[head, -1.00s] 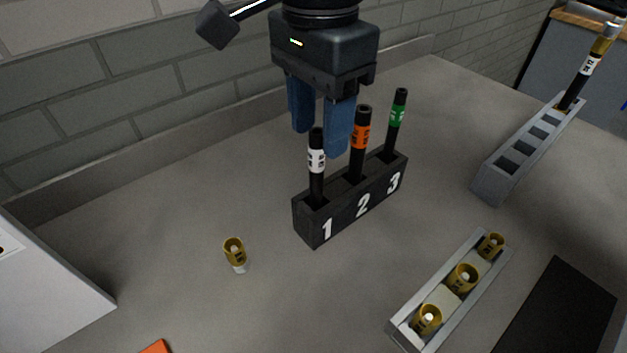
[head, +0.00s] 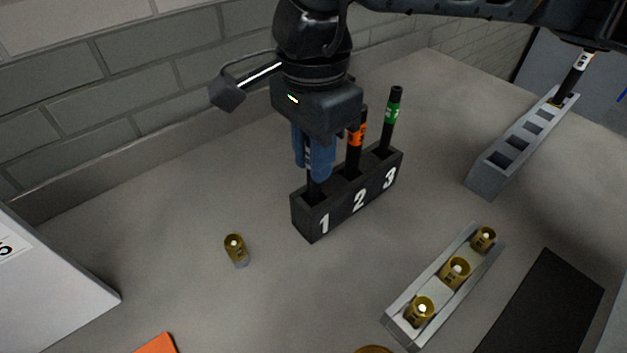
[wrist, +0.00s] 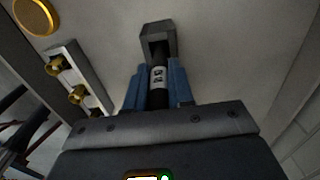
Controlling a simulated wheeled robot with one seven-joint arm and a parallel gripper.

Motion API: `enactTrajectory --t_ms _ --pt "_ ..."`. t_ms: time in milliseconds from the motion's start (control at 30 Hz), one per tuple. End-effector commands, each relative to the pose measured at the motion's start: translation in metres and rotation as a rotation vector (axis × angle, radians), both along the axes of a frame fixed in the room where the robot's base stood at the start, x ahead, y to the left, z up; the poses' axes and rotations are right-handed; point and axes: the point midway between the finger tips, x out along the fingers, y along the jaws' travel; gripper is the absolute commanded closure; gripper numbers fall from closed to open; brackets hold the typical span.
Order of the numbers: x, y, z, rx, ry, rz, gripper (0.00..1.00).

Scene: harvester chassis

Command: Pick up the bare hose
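A black hose with a white band (head: 311,188) stands in slot 1 of the black numbered rack (head: 340,205). My gripper (head: 314,160) points down around its upper part, which is mostly hidden in the head view. In the wrist view the blue fingers (wrist: 159,88) lie close along both sides of the white-banded hose (wrist: 158,76), with no clear gap, and appear shut on it. Its lower end is still in the rack (wrist: 158,38). An orange-banded hose (head: 355,135) is in slot 2 and a green-banded hose (head: 392,115) in slot 3. Neither shows a brass fitting.
A tray (head: 398,333) holds three brass fittings; another fitting (head: 235,248) stands alone. A dark mat (head: 550,310) lies front right, a white box (head: 50,285) at left. A brick wall is behind.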

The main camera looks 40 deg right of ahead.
Motion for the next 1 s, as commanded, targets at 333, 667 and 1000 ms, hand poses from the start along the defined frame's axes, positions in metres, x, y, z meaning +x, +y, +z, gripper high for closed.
enactTrajectory --t_ms 333,667,1000 --pt "0.0 0.0 0.0 0.0 0.0 0.0 1.0" --pt "0.0 0.0 0.003 0.0 -0.001 0.0 1.0" --pt "0.001 -0.001 0.042 -0.003 -0.004 -0.001 1.0"
